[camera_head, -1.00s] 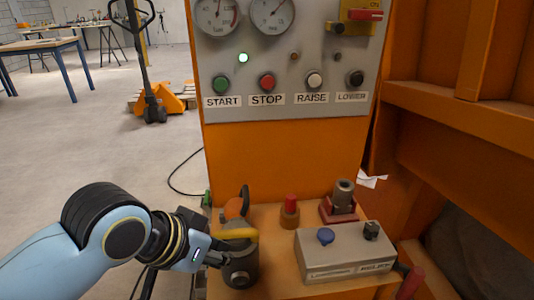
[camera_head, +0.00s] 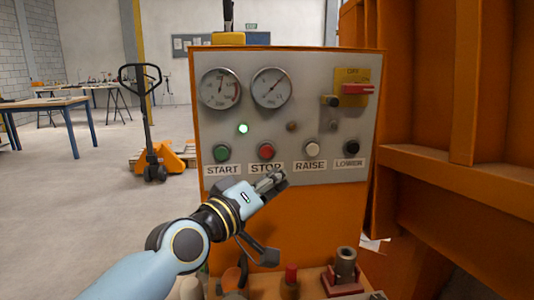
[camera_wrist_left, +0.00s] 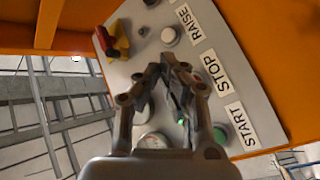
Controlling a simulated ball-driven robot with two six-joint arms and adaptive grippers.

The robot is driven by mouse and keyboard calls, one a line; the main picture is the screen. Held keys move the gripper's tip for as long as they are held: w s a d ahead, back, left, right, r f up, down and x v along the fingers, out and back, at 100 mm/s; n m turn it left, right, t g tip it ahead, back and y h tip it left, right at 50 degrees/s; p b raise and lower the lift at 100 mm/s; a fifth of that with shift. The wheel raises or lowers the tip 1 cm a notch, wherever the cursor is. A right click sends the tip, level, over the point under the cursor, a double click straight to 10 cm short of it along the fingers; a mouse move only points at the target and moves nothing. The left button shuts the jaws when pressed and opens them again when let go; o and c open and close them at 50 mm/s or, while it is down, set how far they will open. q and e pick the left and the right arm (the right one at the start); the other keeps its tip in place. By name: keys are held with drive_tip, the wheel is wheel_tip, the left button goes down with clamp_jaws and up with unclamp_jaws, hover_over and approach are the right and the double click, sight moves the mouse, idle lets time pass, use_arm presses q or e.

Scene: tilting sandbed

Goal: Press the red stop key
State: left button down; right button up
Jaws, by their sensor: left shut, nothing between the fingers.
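The red stop key (camera_head: 266,152) sits on the grey panel (camera_head: 330,125) above the STOP label (camera_head: 266,167), between the green start key (camera_head: 222,153) and the white raise key (camera_head: 312,149). My left gripper (camera_head: 277,180) is shut and empty, in front of the panel's lower edge, its tips just below the red key in the head view and covering part of the STOP label. In the left wrist view, the gripper fingers (camera_wrist_left: 174,62) hide the red key, beside the STOP label (camera_wrist_left: 215,73). I cannot tell whether the tips touch the panel. My right gripper is out of view.
Two gauges (camera_head: 220,88), a lit green lamp (camera_head: 243,128) and a red-handled switch (camera_head: 357,89) are on the panel. The black lower key (camera_head: 351,147) is at its right. An orange frame (camera_head: 425,170) stands to the right.

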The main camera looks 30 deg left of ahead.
sight(267, 151)
use_arm(q)
drive_tip(key=shift+w+a, duration=0.1)
drive_tip(key=w+a+b, duration=0.2)
drive_tip(key=w+a, duration=0.3)
drive_tip(key=w, duration=0.1)
drive_tip(key=shift+w, duration=0.4)
idle(0.3)
drive_tip(key=shift+w+a, duration=0.1)
drive_tip(key=shift+a, duration=0.05)
idle(0.9)
drive_tip(key=shift+w+a, duration=0.15)
drive_tip(key=shift+w, duration=0.1)
